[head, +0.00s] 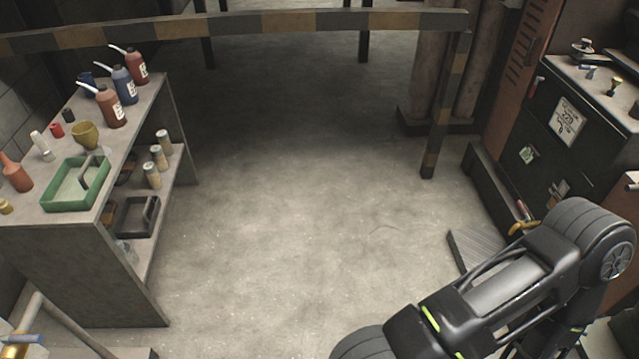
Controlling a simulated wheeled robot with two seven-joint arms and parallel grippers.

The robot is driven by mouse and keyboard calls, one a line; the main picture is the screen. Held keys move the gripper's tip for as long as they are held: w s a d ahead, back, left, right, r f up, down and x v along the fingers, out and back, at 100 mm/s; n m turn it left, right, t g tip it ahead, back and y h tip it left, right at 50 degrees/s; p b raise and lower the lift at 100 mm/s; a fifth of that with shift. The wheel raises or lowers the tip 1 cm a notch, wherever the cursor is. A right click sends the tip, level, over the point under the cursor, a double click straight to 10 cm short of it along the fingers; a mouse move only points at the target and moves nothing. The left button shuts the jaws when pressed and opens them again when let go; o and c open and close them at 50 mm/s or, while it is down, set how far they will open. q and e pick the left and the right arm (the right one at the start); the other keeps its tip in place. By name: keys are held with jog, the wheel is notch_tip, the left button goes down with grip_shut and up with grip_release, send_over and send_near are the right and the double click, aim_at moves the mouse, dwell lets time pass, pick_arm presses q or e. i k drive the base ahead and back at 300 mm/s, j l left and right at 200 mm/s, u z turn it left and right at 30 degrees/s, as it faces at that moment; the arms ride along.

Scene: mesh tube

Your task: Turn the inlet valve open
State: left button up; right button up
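I cannot tell for certain which thing is the inlet valve. A small blue handle over a brass-coloured fitting (18,345) shows at the lower left corner, partly cut off by the frame. Small metal fittings (615,85) stand on top of the dark cabinet at the upper right; one has a yellowish knob. A black arm of mine with green marks fills the lower right and hides what is behind it. Neither gripper can be seen in this view.
A grey shelf bench (140,120) at the left holds several bottles and a green tray (75,205). A striped barrier rail (250,25) crosses the back. A dark cabinet (520,165) stands at the right. The concrete floor (290,210) between is clear.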

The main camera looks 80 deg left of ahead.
aim_at(21, 338)
jog(key=k+u, duration=0.1)
jog(key=u, duration=4.9)
